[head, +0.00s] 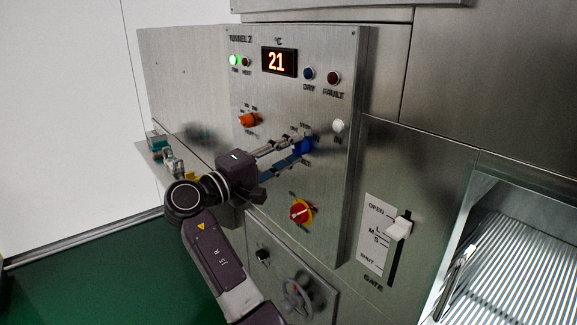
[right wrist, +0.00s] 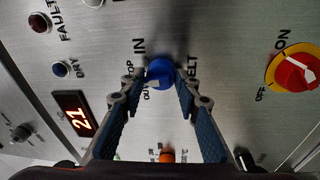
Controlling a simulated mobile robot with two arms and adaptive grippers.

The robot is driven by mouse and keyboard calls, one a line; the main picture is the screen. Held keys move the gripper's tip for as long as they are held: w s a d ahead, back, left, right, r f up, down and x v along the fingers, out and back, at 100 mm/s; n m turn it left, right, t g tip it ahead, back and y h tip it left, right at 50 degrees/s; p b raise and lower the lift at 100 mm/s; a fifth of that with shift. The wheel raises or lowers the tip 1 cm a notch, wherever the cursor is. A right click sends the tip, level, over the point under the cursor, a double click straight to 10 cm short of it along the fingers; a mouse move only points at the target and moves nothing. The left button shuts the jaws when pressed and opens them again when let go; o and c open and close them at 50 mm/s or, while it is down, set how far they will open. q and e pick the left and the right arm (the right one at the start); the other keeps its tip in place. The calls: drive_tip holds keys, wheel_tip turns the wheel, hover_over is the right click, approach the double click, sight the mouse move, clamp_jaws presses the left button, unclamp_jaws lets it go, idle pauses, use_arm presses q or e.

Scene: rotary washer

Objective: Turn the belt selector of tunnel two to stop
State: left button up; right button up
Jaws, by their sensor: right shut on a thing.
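The belt selector is a round blue knob (head: 305,147) on the steel panel marked tunnel 2. It also shows in the right wrist view (right wrist: 159,70), with the labels IN, STOP, OUT and BELT around it. My right gripper (head: 296,149) reaches it from the left, its fingers (right wrist: 160,80) shut on the knob from two sides. A pale pointer mark shows on the knob's lower left side, close to the OUT label. The fingertip partly hides the labels there, so its exact setting is hard to tell. My left gripper is not in view.
An orange knob (head: 249,120) sits left of the selector, and a red and yellow rotary switch (head: 301,212) below it. A white button (head: 338,125) is close on the right. The display (head: 279,62) reads 21. A gate lever (head: 399,229) stands at lower right.

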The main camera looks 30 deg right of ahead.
drive_tip(key=shift+d+m+b, duration=0.15)
drive_tip(key=shift+m+b, duration=0.35)
drive_tip(key=o, duration=1.1)
drive_tip(key=shift+w+d+f, duration=0.1)
drive_tip(key=shift+d+f, duration=0.05)
drive_tip(key=shift+d, duration=0.15)
drive_tip(key=s+a, duration=0.1)
drive_tip(key=a, duration=0.6)
drive_tip(key=shift+s+a+f, duration=0.15)
drive_tip(key=shift+a+f, duration=0.1)
drive_tip(key=shift+f, duration=0.1)
